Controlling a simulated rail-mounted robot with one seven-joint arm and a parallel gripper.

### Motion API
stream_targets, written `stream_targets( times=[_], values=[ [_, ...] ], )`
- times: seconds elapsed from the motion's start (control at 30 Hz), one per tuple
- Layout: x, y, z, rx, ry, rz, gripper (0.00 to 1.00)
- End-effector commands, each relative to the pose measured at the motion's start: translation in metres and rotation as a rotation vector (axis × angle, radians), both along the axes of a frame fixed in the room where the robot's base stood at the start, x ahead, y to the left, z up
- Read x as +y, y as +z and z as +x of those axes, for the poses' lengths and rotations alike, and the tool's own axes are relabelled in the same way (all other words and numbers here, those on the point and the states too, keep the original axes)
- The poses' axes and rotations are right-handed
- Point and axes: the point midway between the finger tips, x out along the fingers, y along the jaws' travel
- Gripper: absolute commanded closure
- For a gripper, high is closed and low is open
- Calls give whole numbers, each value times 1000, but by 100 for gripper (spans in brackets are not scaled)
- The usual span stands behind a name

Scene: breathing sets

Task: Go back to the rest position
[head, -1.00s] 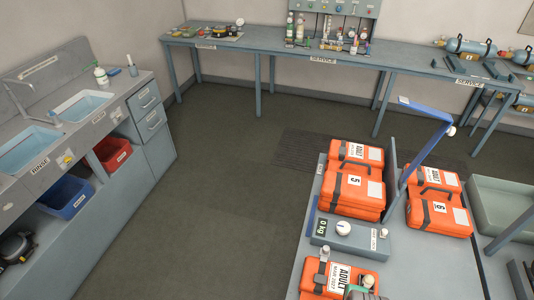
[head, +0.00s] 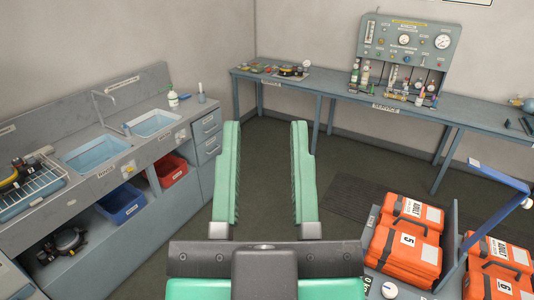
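My gripper (head: 265,180) is in the lower middle of the head view, its two green fingers pointing away from me. The fingers are wide apart with only floor and wall showing between them. The gripper is open and empty. It is in the air in front of the floor between the sink counter and the table with orange cases, and touches nothing that I can see.
A sink counter (head: 85,145) runs along the left, with blue and red bins below. A bench (head: 340,95) with a gauge panel (head: 408,50) stands at the back. Orange cases (head: 405,245) sit on a table at lower right, beside a blue upright arm (head: 500,178).

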Motion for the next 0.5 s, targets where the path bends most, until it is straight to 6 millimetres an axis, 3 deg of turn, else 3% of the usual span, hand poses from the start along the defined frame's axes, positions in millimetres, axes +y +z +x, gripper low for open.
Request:
stream_targets(
  times=[0.2,0.5],
  values=[
    [0,10,1,4,-1,-1,66],
    [2,101,1,6,17,16,66]
  ],
)
